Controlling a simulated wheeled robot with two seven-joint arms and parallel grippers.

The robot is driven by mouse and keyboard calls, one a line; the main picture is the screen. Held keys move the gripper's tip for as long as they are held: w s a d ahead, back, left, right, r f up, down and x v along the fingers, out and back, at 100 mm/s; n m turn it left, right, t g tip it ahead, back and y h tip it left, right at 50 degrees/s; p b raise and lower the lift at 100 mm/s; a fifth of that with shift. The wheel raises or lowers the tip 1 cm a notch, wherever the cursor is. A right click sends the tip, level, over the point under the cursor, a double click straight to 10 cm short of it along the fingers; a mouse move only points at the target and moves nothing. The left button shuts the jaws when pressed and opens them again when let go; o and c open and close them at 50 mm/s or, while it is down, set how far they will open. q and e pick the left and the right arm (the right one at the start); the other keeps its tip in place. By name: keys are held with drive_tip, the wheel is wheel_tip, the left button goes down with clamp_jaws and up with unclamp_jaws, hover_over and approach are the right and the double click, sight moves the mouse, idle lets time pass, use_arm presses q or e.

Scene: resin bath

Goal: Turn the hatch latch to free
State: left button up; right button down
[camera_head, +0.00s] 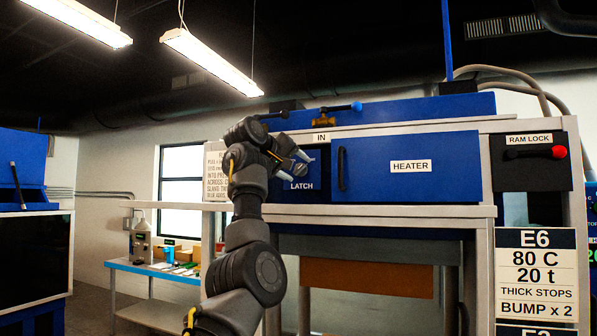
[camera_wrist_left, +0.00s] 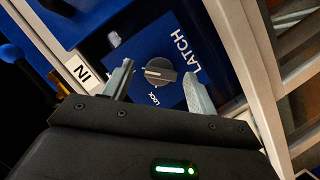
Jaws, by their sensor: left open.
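The word LOCK shows beside the knob; any other position mark is hidden or too small to read. My left gripper (camera_wrist_left: 158,69) is open, its two fingers apart on either side of the knob in that view. I cannot tell whether they touch it. In the head view the left gripper (camera_head: 296,164) is in front of the latch panel (camera_head: 312,184) and covers much of it. My right gripper is not in view.
The blue HEATER hatch (camera_head: 445,166) with a dark handle is right of the latch. A blue-tipped lever (camera_head: 340,107) is above, near the IN label (camera_head: 321,137). A red-ended RAM LOCK handle (camera_head: 540,153) and the E6 sign (camera_head: 536,270) are farther right. A ledge runs below the hatch.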

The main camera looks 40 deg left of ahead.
use_arm(q)
drive_tip(key=b+v, duration=0.3)
drive_tip(key=v, duration=0.6)
drive_tip(key=shift+s+b, duration=0.3)
drive_tip(key=shift+b, duration=0.1)
